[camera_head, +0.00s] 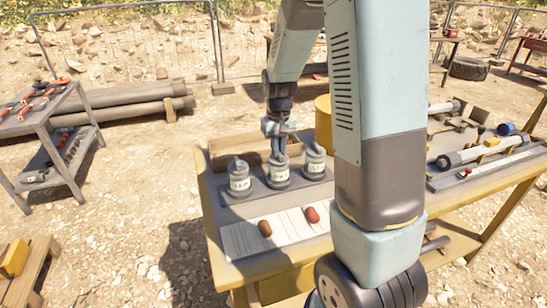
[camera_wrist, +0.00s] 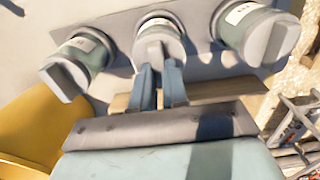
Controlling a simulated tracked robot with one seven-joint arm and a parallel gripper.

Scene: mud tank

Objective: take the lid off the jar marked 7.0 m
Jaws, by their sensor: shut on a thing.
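Three grey-green jars with white labels stand in a row on a grey tray (camera_head: 237,209): a left jar (camera_head: 239,184), a middle jar (camera_head: 279,177) and a right jar (camera_head: 314,167). The labels are too small to read surely, so I cannot tell which is marked 7.0 m. My gripper (camera_head: 277,150) is above the middle jar, pointing down. In the wrist view, its two blue fingers (camera_wrist: 160,72) are shut on the raised grip of the middle jar's grey lid (camera_wrist: 157,46). The lid appears to sit on the jar. Both outer jars have their lids on.
A brown lump (camera_head: 265,229) and a red lump (camera_head: 312,214) lie on the pale striped board (camera_head: 245,240) before the jars. A yellow drum (camera_head: 323,125) is behind right. White cylinders (camera_head: 490,150) lie on the right. My arm hides the table's middle.

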